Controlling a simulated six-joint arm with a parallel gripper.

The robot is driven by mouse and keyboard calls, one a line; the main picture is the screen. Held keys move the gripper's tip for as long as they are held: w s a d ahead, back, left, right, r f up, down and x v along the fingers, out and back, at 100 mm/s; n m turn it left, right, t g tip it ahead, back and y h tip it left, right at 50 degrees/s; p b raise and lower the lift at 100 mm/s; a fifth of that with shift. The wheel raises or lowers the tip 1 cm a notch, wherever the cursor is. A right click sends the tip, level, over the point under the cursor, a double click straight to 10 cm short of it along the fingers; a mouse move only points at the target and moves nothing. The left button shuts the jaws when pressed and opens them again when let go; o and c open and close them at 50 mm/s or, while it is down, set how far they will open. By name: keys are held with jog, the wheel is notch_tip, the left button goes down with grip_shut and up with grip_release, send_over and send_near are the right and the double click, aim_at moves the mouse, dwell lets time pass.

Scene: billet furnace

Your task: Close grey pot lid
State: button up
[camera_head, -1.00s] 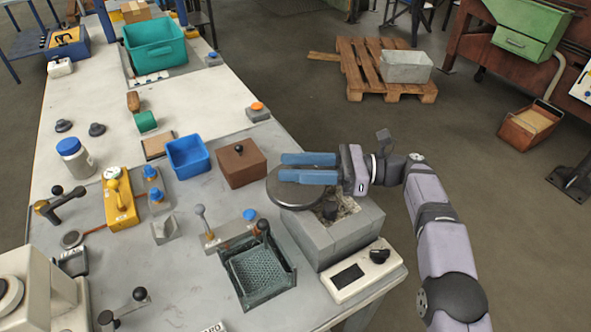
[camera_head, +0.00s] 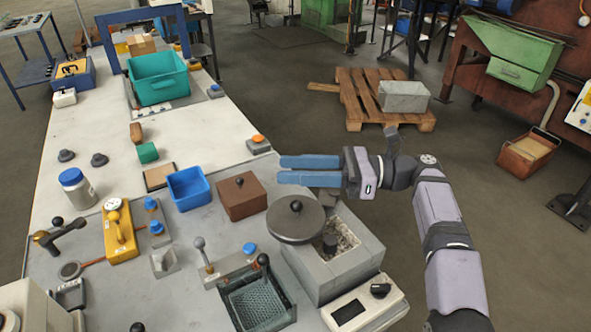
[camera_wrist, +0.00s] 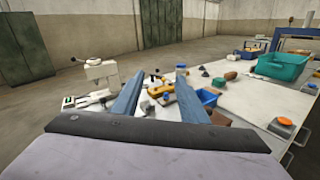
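The lid and pot are not seen in the wrist view.
A brown box (camera_head: 241,206) with a knob stands left of the lid. A blue bin (camera_head: 188,190) is farther left. A control box with a dark knob (camera_head: 362,307) is in front of the pot. A dark mesh tray (camera_head: 262,302) lies at its left. Open floor is to the right.

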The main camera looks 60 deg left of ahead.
jog(key=shift+w, duration=0.15)
jog(key=w+d+r+y, duration=0.1)
jog(key=w+d+r, duration=0.2)
jog(key=r, duration=0.4)
jog(key=m+t+y, duration=0.4)
send_near(296, 206)
jog(key=x, duration=0.3)
jog(key=shift+s+b, duration=0.15)
jog(key=shift+b, duration=0.25)
jog(key=shift+f, duration=0.3)
jog(key=n, duration=0.3)
jog(key=shift+w+a+f+n+t, duration=0.15)
jog(key=shift+w+a+n+t, duration=0.1)
jog(key=shift+w+n+t, duration=0.15)
jog(key=shift+s, duration=0.1)
jog(key=shift+p+x, duration=1.15)
jog(key=shift+x, duration=2.5)
jog(key=shift+c, duration=0.6)
